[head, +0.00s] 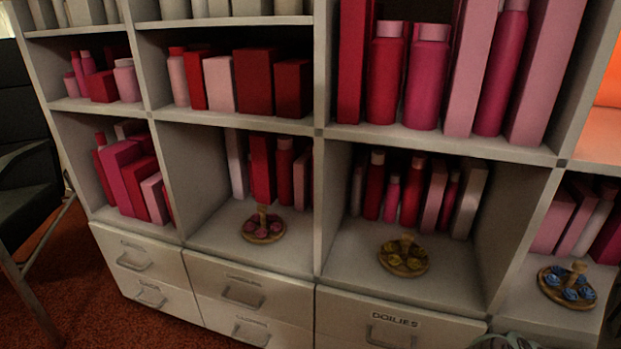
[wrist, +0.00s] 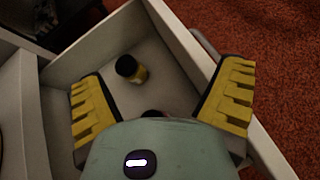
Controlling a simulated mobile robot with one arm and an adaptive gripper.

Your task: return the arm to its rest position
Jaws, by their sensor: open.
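My gripper (wrist: 160,92) shows in the wrist view with its two yellow ribbed finger pads spread wide apart. Nothing is held between the pads. It is over an open white drawer (wrist: 182,38). A small dark-topped jar with a yellow label (wrist: 130,69) is inside the drawer, beyond the gripper and apart from the pads. A dark red thing (wrist: 155,113) is mostly hidden behind the gripper's body. In the head view only a grey-green piece, perhaps my arm, shows at the bottom right edge; the fingers are not seen there.
A white shelf unit (head: 318,200) holds pink and red bottles and boxes. Round turntables stand in its lower bays: pink (head: 263,227), yellow (head: 403,257) and blue (head: 567,285). Below are drawers, one labelled DOILIES (head: 392,333). A dark chair (head: 30,190) stands left on red carpet (head: 90,310).

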